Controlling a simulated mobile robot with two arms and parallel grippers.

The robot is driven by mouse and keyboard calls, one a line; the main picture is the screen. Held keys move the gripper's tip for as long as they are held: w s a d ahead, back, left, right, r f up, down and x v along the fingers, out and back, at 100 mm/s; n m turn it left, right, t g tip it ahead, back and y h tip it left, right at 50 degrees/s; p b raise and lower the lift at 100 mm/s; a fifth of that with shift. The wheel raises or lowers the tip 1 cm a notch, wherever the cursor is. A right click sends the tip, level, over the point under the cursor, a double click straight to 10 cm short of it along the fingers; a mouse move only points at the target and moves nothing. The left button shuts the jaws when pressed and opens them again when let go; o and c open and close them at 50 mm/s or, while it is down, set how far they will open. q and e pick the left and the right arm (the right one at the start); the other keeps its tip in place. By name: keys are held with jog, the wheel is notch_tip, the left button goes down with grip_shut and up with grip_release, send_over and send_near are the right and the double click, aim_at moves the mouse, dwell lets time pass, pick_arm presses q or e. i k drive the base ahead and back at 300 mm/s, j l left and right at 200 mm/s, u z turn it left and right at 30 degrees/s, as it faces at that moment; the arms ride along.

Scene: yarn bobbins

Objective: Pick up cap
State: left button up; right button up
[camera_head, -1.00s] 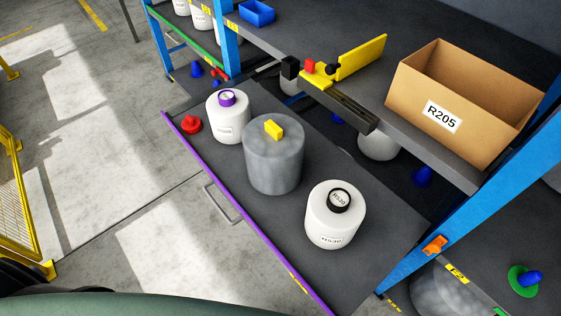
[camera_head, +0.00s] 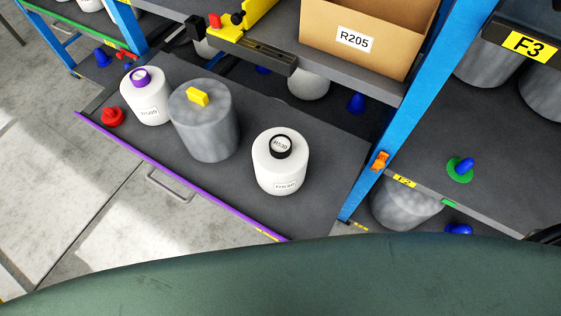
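Several cap-like pieces are in view, and I cannot tell which one is the cap. A red knobbed piece (camera_head: 112,116) lies at the left end of the pulled-out shelf. A blue piece (camera_head: 465,165) stands on a green disc (camera_head: 459,176) on the right-hand shelf. Other blue cone-shaped pieces are at the back left (camera_head: 103,57), behind the bobbins (camera_head: 356,102) and at the lower right (camera_head: 458,229). White bobbins have a purple-rimmed top (camera_head: 140,78) and a black-rimmed top (camera_head: 280,146). Neither gripper is in view.
The pulled-out shelf (camera_head: 222,183) has a purple front edge and a grey handle (camera_head: 168,186). A grey bobbin (camera_head: 205,125) with a yellow block (camera_head: 197,96) stands between the white ones. A blue post (camera_head: 415,110) and a cardboard box (camera_head: 385,50) are right and above.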

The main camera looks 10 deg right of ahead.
aim_at(113, 117)
jog(key=i+j+z, duration=0.1)
jog(key=j+z, duration=0.6)
jog(key=z, duration=0.15)
